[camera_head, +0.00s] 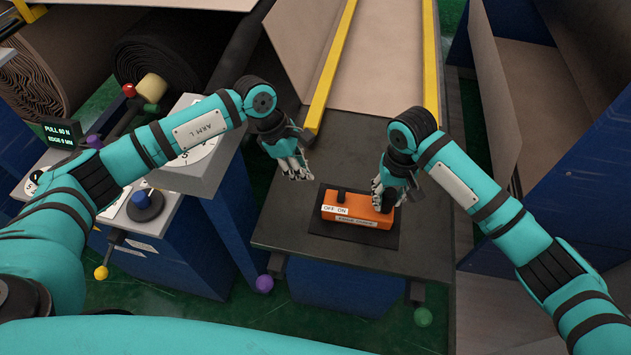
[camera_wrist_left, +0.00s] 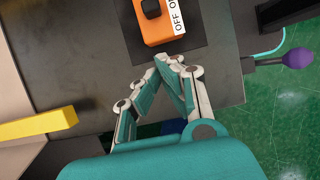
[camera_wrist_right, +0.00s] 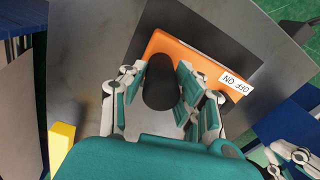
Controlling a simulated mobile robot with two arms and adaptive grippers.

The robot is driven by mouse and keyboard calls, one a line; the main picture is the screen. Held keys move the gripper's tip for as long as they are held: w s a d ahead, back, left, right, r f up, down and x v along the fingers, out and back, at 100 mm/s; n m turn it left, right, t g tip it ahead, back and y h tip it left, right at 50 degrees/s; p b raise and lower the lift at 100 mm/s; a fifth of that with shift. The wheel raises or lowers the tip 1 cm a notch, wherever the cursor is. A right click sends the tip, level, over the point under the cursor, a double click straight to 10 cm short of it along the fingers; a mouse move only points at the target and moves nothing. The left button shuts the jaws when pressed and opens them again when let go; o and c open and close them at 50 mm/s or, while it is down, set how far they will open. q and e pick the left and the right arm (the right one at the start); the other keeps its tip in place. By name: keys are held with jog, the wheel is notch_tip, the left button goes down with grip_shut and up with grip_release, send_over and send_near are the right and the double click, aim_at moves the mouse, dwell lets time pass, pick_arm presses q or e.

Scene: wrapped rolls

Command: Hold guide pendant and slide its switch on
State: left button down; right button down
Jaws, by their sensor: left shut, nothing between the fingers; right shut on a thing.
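The guide pendant (camera_head: 352,218) is an orange box lying on a dark mat on the grey table. A white OFF/ON label (camera_head: 335,209) is at its left end, with a small black switch (camera_head: 341,195) behind it. I cannot tell at which end of its travel the switch sits. My right gripper (camera_head: 382,196) is shut on the thick black grip (camera_wrist_right: 161,82) standing at the pendant's right end. My left gripper (camera_head: 300,174) is shut and empty, behind and left of the pendant. In the left wrist view its fingertips (camera_wrist_left: 170,62) are apart from the pendant (camera_wrist_left: 153,32).
Yellow rails (camera_head: 330,70) edge the brown web behind the table. A grey console with a blue knob (camera_head: 146,204) and a PULL/EDGE display (camera_head: 59,134) stands at the left. Bare table lies left of the mat.

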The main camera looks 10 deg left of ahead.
pick_arm(q)
jog(key=v, duration=0.5)
pick_arm(e)
jog(key=c, duration=0.9)
grip_release()
